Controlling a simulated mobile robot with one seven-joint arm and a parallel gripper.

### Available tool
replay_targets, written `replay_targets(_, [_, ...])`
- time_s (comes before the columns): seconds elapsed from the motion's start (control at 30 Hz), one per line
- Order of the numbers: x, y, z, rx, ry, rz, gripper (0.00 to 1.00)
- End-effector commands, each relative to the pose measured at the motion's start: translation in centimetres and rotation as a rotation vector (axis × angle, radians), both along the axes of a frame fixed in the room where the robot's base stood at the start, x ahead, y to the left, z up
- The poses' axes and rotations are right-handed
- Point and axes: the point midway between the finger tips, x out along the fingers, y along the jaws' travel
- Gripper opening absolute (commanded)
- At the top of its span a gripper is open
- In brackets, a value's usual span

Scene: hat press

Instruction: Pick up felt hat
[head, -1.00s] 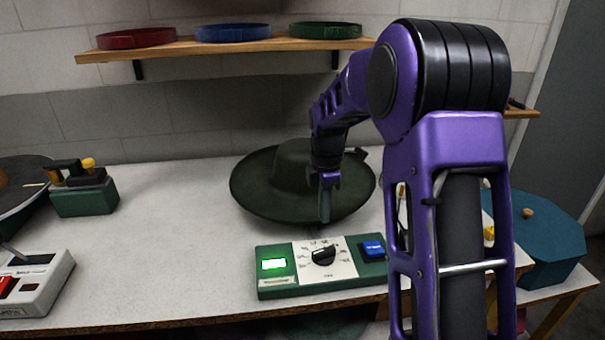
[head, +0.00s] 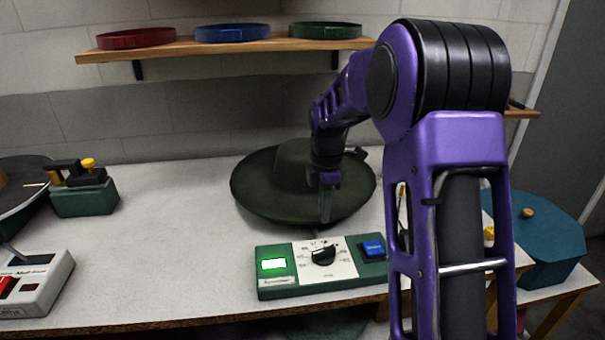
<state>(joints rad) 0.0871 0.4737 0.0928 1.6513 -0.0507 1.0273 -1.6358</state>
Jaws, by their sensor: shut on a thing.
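The felt hat (head: 262,185) is dark green with a wide round brim and a raised crown. It is at the middle of the worktable, behind the green control box. My gripper (head: 325,212) points down at the hat's front right side, with its finger at the brim. It is shut on the hat's brim. The second finger and the exact grip on the felt are hidden. I cannot tell whether the hat is clear of the surface.
A green control box (head: 282,284) with a lit display, dial and blue button is in front of the hat. A shelf (head: 180,50) with red, blue and green bands hangs behind. A grey switch box (head: 45,290) is at left, a teal octagonal box (head: 550,260) at right. The table's (head: 160,230) left-middle is clear.

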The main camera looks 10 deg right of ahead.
Motion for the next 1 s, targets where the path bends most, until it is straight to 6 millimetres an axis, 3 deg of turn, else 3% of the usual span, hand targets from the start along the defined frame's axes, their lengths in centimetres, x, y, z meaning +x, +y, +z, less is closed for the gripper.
replay_targets(0.57, [0.1, 0.0, 0.5, 0.0, -0.003, -0.001, 0.0])
replay_targets(0.77, [0.1, -0.1, 3.9, 0.0, -0.007, -0.002, 0.0])
replay_targets(1.0, [0.1, 0.0, 10.6, 0.001, -0.007, 0.0, 0.0])
